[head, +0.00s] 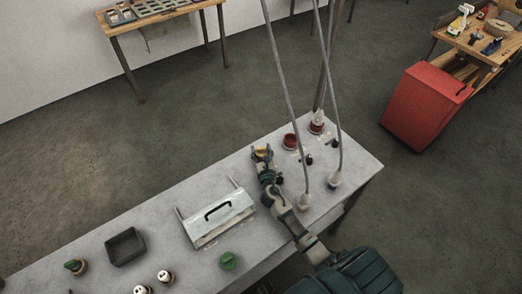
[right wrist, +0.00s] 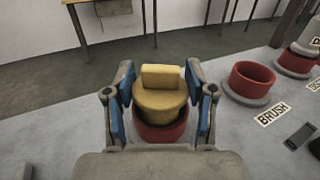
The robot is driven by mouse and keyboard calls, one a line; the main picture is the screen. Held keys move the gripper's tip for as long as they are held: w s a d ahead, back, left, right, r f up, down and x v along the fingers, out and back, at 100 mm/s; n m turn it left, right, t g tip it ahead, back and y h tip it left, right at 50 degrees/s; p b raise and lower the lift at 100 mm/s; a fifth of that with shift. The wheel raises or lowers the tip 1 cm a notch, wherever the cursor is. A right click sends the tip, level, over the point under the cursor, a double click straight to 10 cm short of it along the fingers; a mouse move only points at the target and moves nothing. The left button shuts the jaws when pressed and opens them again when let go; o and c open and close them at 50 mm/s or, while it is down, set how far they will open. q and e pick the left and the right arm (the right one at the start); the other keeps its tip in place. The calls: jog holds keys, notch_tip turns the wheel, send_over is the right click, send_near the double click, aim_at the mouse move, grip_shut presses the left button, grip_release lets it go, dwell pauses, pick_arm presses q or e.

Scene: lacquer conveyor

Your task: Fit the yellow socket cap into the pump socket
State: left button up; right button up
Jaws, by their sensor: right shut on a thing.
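The yellow socket cap (right wrist: 160,92) is between the blue-padded fingers of my right gripper (right wrist: 160,95), which is shut on it. Its raised grip block points up and it looks upright. A red ring-shaped socket (right wrist: 160,132) shows directly below the cap in the right wrist view. The cap covers its opening, and I cannot tell whether the cap is inside the rim or just above it. In the head view the cap (head: 262,151) is at the far edge of the grey table, with my right gripper (head: 262,154) around it. My left gripper is out of view.
Two hanging cables run to the table near my arm. A white handled box (head: 218,217), dark tray (head: 125,247) and green cap (head: 228,261) lie left.

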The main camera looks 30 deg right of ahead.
jog(key=shift+f+b, duration=0.75)
jog(key=shift+f, duration=0.2)
jog(key=o, duration=1.1)
jog(key=v, duration=1.2)
jog(key=shift+f, duration=0.1)
